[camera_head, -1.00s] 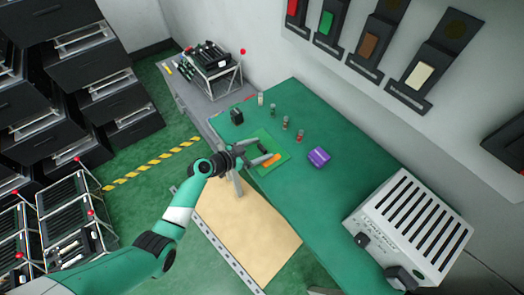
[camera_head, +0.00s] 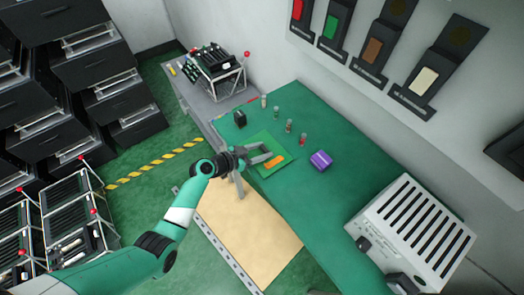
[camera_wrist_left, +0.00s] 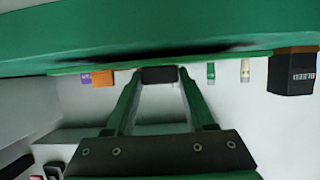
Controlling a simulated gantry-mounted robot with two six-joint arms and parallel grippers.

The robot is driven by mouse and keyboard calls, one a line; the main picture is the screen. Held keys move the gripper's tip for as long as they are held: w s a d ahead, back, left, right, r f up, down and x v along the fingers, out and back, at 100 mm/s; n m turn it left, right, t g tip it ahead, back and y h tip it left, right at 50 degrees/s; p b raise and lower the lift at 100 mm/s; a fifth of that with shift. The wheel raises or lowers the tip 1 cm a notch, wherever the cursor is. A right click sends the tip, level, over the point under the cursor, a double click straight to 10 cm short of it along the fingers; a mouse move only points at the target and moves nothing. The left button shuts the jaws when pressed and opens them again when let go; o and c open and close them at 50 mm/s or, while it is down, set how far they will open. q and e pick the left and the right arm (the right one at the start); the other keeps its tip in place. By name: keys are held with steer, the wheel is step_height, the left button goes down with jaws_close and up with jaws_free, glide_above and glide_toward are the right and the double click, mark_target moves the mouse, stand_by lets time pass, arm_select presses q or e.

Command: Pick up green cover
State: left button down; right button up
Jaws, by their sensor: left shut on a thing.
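The green cover (camera_head: 259,169) is a thin square green plate on the green table in the head view. In the left wrist view, which shows the scene upside down, it is a thin green strip (camera_wrist_left: 75,70) along the table. My left gripper (camera_head: 270,153) is over the cover. In the wrist view my left gripper (camera_wrist_left: 159,82) has its fingertips against both sides of a dark block (camera_wrist_left: 159,75) at the cover's face, apparently its handle. I cannot tell if the cover is off the table. My right gripper is not in view.
An orange piece (camera_head: 275,161) is at the cover, close to the fingertips. A purple block (camera_head: 321,160), a black box (camera_head: 240,118) and several small vials (camera_head: 289,126) stand around it. A white slotted unit (camera_head: 412,230) sits on the near right of the table.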

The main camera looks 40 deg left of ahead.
arm_select(q)
steer(key=shift+r, duration=0.55)
steer(key=s+d+r+p, duration=0.7)
steer(key=s+r, duration=0.4)
steer(key=shift+s+d+r, duration=0.15)
steer(key=shift+s+d, duration=0.2)
steer(key=shift+d, duration=0.05)
